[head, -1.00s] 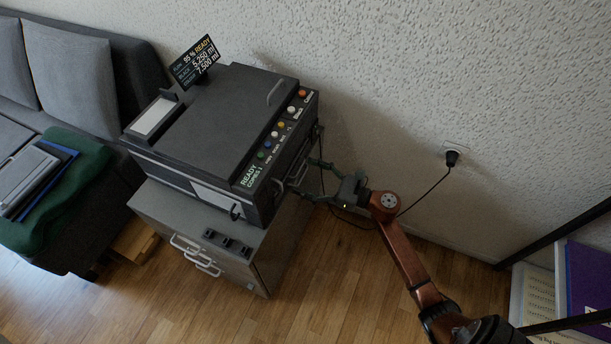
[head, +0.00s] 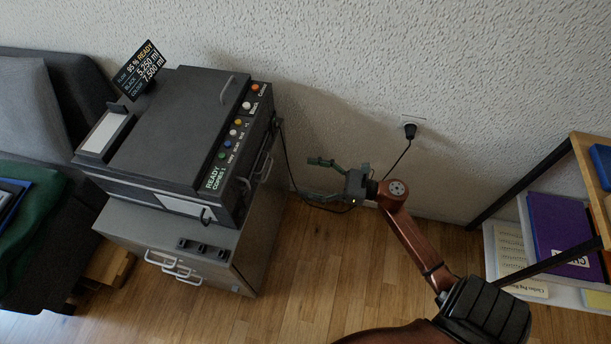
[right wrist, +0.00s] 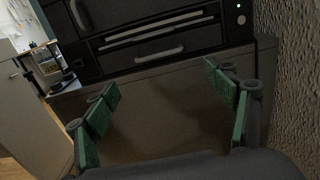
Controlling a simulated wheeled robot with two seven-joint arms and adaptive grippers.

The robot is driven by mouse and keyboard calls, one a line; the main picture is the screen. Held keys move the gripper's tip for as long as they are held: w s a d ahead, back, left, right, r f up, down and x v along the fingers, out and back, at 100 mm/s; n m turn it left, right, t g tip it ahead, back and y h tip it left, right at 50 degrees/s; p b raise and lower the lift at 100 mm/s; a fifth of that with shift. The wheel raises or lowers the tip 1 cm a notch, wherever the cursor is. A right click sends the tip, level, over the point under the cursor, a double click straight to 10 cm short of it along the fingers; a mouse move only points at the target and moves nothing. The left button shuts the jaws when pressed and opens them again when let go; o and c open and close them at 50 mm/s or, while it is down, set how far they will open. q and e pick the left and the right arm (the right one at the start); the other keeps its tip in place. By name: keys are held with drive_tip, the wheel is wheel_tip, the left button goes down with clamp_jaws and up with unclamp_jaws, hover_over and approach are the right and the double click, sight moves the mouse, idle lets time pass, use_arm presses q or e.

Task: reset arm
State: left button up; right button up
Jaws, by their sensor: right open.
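My right gripper (head: 314,178) is open and empty, with green pads on its fingers. In the head view it hangs in the air to the right of the black copier (head: 170,135), apart from it and pointing left toward it. In the right wrist view its fingers (right wrist: 165,100) are spread wide in front of the cabinet, with nothing between them. My brown right arm comes in from the lower right. My left gripper is out of view.
The copier stands on a grey cabinet (head: 240,262) with handles. A plug (head: 409,130) sits in the wall, its black cable running near my right gripper. A shelf with a purple binder (head: 560,235) stands at right. A sofa (head: 40,105) is at left. The wooden floor (head: 310,290) between is clear.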

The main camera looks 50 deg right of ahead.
idle(0.4)
